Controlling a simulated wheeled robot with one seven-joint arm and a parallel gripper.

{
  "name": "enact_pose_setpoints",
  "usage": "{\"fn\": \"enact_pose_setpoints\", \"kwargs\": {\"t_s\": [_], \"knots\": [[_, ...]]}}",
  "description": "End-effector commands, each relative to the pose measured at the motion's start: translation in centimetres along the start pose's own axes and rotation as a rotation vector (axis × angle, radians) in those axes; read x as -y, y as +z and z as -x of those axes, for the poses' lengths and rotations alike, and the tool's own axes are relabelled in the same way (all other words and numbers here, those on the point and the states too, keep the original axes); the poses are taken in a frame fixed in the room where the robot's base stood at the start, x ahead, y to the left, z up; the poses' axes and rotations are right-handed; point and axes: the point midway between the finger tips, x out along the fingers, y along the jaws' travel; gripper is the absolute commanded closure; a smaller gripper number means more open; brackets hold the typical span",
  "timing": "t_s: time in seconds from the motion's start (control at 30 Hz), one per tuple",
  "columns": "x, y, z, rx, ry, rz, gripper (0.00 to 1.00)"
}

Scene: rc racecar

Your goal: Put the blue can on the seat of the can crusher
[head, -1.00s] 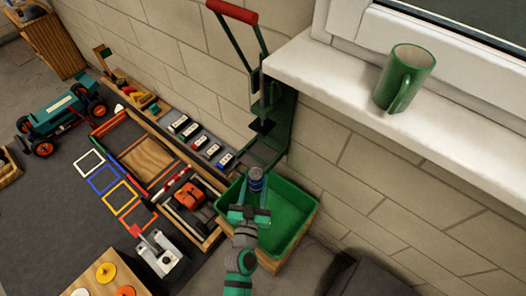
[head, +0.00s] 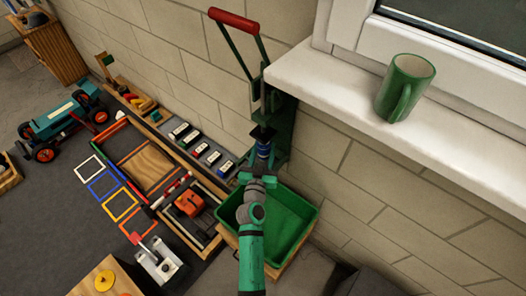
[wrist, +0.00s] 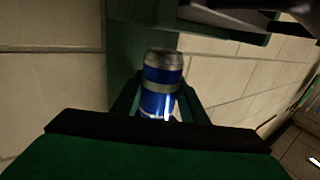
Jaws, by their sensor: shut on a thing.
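The blue can (wrist: 162,84) stands roughly upright, with a silver top and a pale band. In the head view the can (head: 264,149) is small, just beyond my gripper (head: 262,168) and within the green can crusher (head: 284,120). My gripper is shut on the can; its fingers show beside the can in the wrist view (wrist: 160,105). The crusher's raised lever ends in a red handle (head: 233,19). The seat is largely hidden behind the can and gripper, so I cannot tell whether the can touches it.
A green bin (head: 286,231) stands below the crusher. A white windowsill (head: 345,92) with a green mug (head: 405,86) juts out to the right. Small cars (head: 197,149) line the wall at left, and a wooden frame with sand (head: 145,165) lies beside them.

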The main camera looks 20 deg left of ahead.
Motion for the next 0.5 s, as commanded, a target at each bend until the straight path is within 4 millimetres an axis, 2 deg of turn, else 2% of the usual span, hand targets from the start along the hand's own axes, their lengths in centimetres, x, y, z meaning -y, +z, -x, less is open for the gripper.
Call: {"fn": "enact_pose_setpoints", "kwargs": {"t_s": [0.23, 0.5], "knots": [[0.5, -0.1, -1.8, -0.001, -0.008, 0.001, 0.81], [0.5, 2.7, -1.6, 0.001, -0.007, 0.003, 0.81]]}}
